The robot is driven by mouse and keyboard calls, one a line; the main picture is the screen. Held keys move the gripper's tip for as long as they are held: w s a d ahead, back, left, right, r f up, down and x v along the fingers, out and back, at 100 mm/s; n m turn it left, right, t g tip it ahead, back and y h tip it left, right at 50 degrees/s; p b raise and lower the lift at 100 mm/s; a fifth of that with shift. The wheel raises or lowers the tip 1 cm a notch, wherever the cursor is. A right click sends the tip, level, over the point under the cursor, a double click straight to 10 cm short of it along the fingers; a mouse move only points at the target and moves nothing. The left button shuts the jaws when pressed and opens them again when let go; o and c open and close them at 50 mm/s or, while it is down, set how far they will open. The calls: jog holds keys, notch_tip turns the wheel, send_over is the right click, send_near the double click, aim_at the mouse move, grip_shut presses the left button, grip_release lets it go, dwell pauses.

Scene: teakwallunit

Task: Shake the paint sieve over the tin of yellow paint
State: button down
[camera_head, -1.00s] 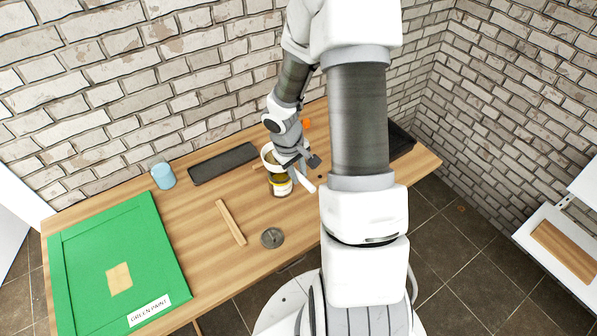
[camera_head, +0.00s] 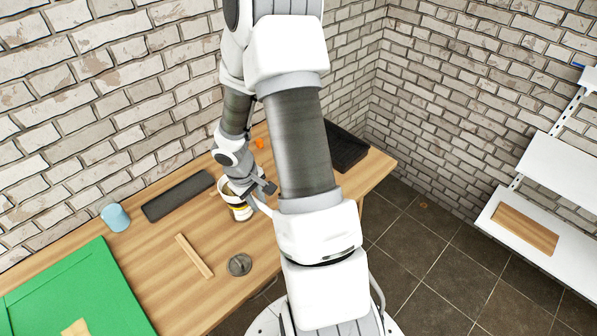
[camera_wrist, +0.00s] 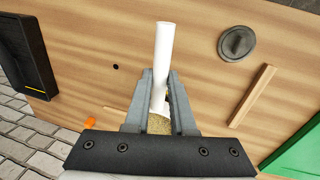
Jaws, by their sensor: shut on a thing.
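My gripper (camera_head: 262,190) is shut on the white handle of the paint sieve (camera_head: 223,187). In the wrist view the handle (camera_wrist: 163,55) runs between the two fingers (camera_wrist: 160,100), and a patch of yellowish mesh (camera_wrist: 159,124) shows behind them, partly hidden by my gripper. The tin of yellow paint (camera_head: 242,214) stands upright on the table, directly below the sieve in the head view. My gripper and the sieve hide most of its top. The gap between sieve and tin is too small to judge.
A round grey lid (camera_head: 240,264) and a wooden stick (camera_head: 194,256) lie in front of the tin. A dark tray (camera_head: 178,195), a blue cup (camera_head: 115,217) and a green board (camera_head: 75,290) are to the left. A black tray (camera_head: 346,148) and an orange object (camera_head: 259,143) are behind.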

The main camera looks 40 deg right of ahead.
aim_at(257, 202)
dwell(0.3)
jog(key=shift+b, duration=1.05)
dwell(1.2)
jog(key=shift+r+p, duration=1.65)
jog(key=shift+r, duration=0.45)
jog(key=shift+f, duration=0.1)
